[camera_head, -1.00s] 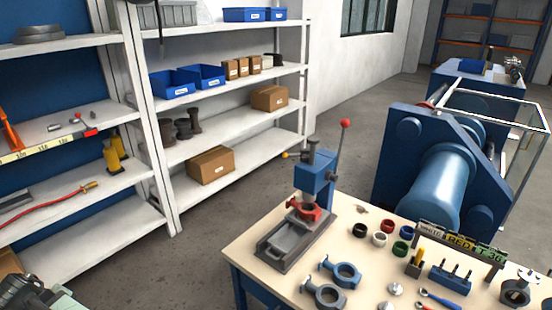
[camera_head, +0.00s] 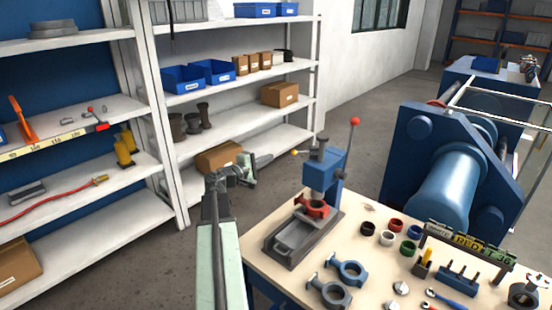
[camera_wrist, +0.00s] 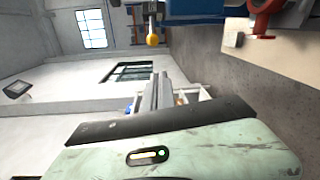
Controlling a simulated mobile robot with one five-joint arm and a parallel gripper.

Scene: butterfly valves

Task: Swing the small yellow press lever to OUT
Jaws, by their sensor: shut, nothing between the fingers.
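The small yellow press lever (camera_head: 294,152) shows as a yellow ball on a short dark rod at the left of the blue press (camera_head: 322,172). In the wrist view the yellow ball (camera_wrist: 153,40) hangs on its rod near the top middle, past the fingertips. My gripper (camera_head: 266,159) is shut and empty. It lies left of the yellow ball, with a small gap between them in the head view. In the wrist view its grey fingers (camera_wrist: 163,90) are together, below the ball. I cannot read any OUT mark.
The press stands on the workbench (camera_head: 262,240) with a red clamp (camera_head: 312,208) in it. A red-knobbed handle (camera_head: 355,121) rises at its right. Blue rings, coloured caps and tools lie on the bench. White shelves (camera_head: 235,85) stand behind my gripper, with open floor between.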

